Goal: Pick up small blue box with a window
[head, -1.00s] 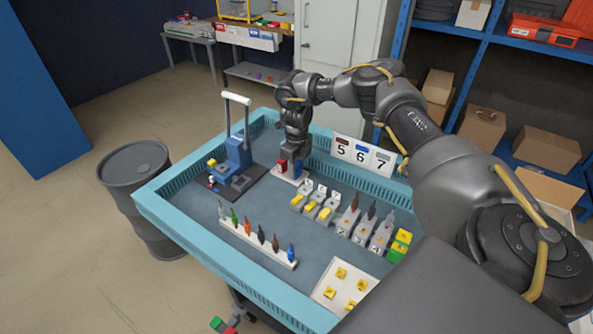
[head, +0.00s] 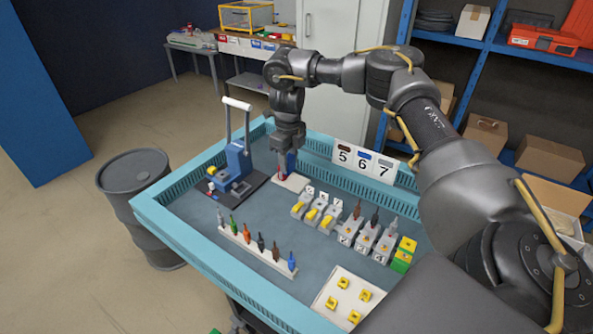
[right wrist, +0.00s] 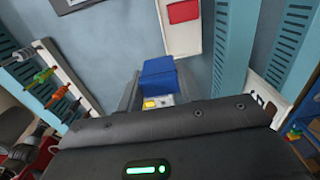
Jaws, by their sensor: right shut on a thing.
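The small blue box (right wrist: 158,78) is between the fingers of my right gripper (right wrist: 163,97) in the right wrist view. A yellow patch and a pale patch show at its near end; I cannot tell whether this is the window. In the head view the blue box (head: 291,160) shows partly behind my right gripper (head: 286,163), which is shut on it. It seems to be held just above the white tray (head: 294,184). A red box (right wrist: 183,11) sits on that tray and shows only partly in the head view. My left gripper is not in view.
A blue lever device (head: 236,160) stands to the left. Grey blocks with yellow parts (head: 315,210) stand in front to the right. A rack of coloured pieces (head: 255,246) lies nearer. A sign with 5, 6, 7 (head: 364,160) stands at the table's back rim.

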